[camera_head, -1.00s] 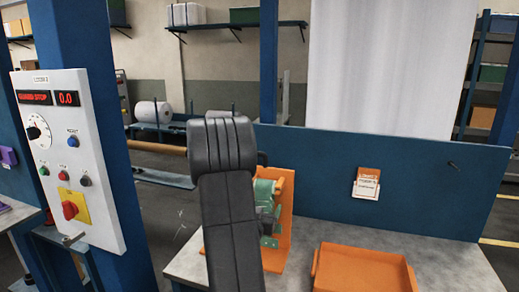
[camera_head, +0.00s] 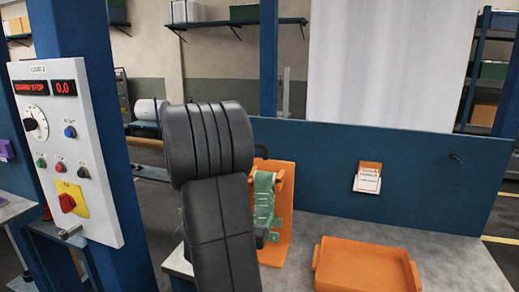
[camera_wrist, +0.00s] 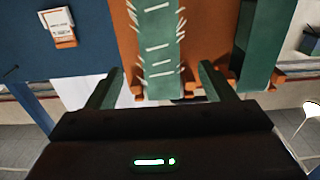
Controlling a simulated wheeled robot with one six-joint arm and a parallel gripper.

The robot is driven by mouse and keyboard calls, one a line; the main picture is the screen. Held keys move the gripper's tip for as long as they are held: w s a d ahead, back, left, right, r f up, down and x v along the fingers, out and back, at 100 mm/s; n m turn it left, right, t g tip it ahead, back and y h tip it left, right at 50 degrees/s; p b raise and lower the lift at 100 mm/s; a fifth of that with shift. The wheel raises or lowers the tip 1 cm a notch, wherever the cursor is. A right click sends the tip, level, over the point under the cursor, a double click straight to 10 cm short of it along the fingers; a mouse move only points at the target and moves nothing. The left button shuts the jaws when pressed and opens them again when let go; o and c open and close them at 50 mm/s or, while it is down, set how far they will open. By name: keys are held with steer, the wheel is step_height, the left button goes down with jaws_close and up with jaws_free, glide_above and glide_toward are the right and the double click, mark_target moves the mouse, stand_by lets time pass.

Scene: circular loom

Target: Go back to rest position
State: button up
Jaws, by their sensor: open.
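My gripper (camera_wrist: 157,85) is open, its two green fingers spread apart in the wrist view. Nothing is held between the fingertips. Beyond them, a green strip with white stitch-like marks (camera_wrist: 160,45) hangs against an orange stand (camera_wrist: 205,30). The same green strip (camera_head: 264,198) and orange stand (camera_head: 284,215) show just to the right of my arm, on the grey workbench (camera_head: 450,265).
An orange tray (camera_head: 365,250) sits on the bench at right. A blue panel (camera_head: 420,175) with an orange-and-white card holder (camera_head: 367,178) backs the bench. A white control panel reading "GUARD STOP" (camera_head: 90,195) stands at left on a blue post (camera_head: 120,130).

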mark_target(263, 203)
steer(key=p+x, duration=0.2)
steer(key=x, duration=0.7)
steer(key=shift+w+d, duration=0.2)
steer(key=shift+w, duration=0.15)
steer(key=v, duration=1)
steer(key=shift+s, duration=0.15)
